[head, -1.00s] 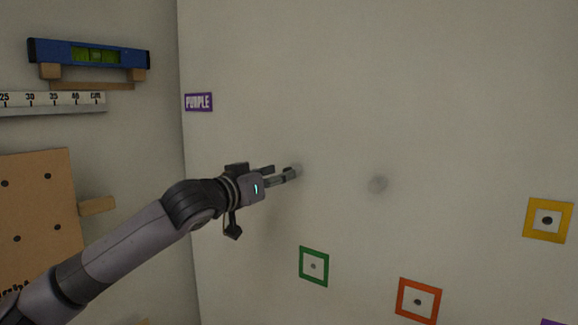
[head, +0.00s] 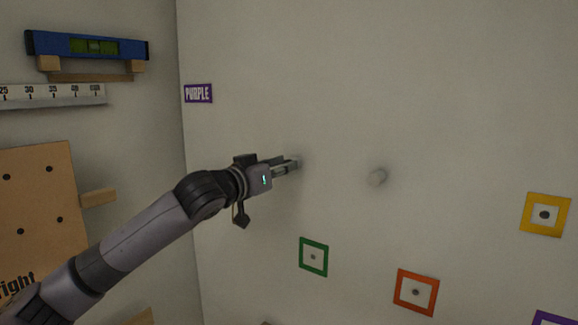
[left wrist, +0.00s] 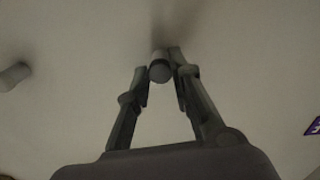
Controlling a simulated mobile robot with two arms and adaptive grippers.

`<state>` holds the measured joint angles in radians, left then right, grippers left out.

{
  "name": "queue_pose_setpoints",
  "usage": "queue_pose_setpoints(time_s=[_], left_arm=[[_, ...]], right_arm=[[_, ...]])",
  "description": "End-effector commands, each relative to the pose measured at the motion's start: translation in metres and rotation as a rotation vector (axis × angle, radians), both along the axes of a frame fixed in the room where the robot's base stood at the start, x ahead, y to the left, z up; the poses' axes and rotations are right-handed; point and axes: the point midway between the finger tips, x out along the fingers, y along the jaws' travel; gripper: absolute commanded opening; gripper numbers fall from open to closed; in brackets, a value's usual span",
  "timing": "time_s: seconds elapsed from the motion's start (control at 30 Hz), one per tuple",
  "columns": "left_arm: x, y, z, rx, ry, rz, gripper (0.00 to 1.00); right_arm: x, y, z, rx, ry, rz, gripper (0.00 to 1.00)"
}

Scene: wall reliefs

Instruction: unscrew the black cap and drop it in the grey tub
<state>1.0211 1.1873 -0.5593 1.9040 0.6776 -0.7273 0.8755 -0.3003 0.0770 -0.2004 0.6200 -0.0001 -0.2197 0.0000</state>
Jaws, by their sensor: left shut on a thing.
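My left gripper (head: 292,164) is at the pale wall, its fingers pointing at the surface. In the left wrist view its fingertips are shut on a small round grey cap (left wrist: 160,72), which sits on a paler stub at the wall. The cap looks grey rather than clearly black in this dim light. In the head view the fingers mostly hide it. No grey tub is in view. My right gripper is not in view.
Green (head: 313,257), orange (head: 416,292) and yellow (head: 545,214) square frames are on the wall below and right. A "PURPLE" label (head: 198,93) is near the corner. The left wall holds a blue level (head: 88,46), a ruler (head: 52,97) and a holed board (head: 38,200).

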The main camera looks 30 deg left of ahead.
Motion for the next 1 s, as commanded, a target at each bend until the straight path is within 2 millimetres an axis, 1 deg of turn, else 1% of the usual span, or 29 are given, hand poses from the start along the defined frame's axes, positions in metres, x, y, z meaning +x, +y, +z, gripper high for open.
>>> queue_pose_setpoints(time_s=[0.03,0.1,0.17,0.27,0.3,0.4,0.47,0.53,0.77,0.8,0.87,1.0], left_arm=[[0.000,0.000,0.000,0.000,0.000,0.001,0.05],[0.000,0.000,0.000,0.000,0.000,0.001,0.02],[0.000,0.000,-0.001,-0.020,0.001,0.000,0.02],[0.000,0.000,-0.005,-0.149,0.009,-0.002,0.02],[0.000,0.000,-0.005,-0.220,0.015,-0.002,0.02],[0.000,0.000,-0.003,-0.371,0.026,-0.002,0.02],[-0.001,0.000,-0.001,-0.426,0.031,-0.001,0.02],[-0.001,0.000,0.000,-0.454,0.035,-0.001,0.02],[-0.001,0.000,0.000,-0.457,0.035,0.000,0.02],[-0.001,0.000,0.000,-0.480,0.037,-0.001,0.02],[-0.001,0.000,-0.003,-0.554,0.043,-0.002,0.02],[-0.001,-0.001,-0.001,-0.789,0.061,-0.003,0.02]], right_arm=[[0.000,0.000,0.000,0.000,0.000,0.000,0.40],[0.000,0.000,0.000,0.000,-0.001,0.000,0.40],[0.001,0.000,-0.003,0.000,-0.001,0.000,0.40],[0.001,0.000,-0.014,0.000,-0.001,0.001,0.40],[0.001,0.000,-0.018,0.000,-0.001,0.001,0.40],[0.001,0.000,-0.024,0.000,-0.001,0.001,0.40],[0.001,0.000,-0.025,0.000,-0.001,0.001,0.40],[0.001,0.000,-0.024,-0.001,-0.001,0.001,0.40],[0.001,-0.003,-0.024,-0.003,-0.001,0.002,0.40],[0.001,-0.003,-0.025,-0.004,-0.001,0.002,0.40],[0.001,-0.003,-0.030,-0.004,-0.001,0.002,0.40],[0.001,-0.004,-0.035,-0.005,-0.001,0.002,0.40]])
